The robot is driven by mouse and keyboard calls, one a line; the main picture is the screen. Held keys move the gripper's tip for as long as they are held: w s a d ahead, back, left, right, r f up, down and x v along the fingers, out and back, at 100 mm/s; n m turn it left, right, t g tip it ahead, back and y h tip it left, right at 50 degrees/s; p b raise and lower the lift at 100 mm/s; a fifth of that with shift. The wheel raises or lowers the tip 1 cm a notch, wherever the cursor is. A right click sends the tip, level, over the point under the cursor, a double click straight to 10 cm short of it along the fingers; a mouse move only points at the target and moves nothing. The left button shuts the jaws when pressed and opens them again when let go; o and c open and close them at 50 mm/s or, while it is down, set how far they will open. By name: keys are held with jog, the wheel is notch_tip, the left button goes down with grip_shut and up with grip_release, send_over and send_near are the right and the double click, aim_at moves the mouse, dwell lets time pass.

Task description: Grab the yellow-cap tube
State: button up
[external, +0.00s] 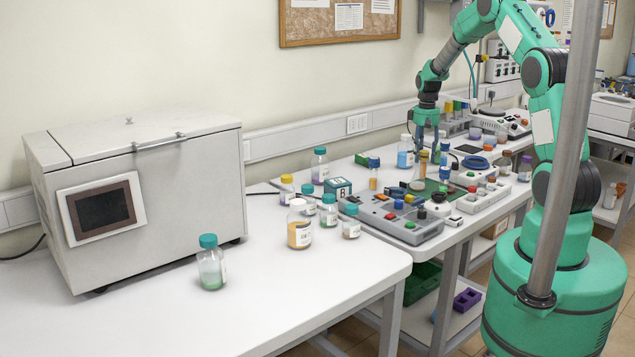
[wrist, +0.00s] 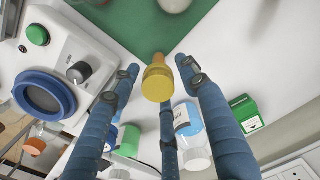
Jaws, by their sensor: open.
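The yellow-cap tube (wrist: 157,82) shows in the wrist view with its round ridged cap towards the camera. It is between the fingers of my gripper (wrist: 160,74), with visible gaps to the left and right fingers. A third blue finger is just below the cap in the picture; I cannot tell whether it touches the tube. My gripper (external: 428,135) is open and points down over the far table in the external view. A narrow amber tube (external: 423,160) stands just under the fingers there, partly hidden by them.
A blue-ringed device with a knob (wrist: 83,71) is to the left in the wrist view. A green mat (wrist: 130,22) lies above. Several bottles and a control box (external: 390,218) crowd the table.

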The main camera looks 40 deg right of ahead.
jog(key=shift+f, duration=0.7)
jog(key=shift+f, duration=0.1)
jog(key=shift+s+d+f+b, duration=0.1)
jog(key=shift+f+b, duration=0.35)
jog(key=shift+f, duration=2.05)
jog(key=c, duration=1.1)
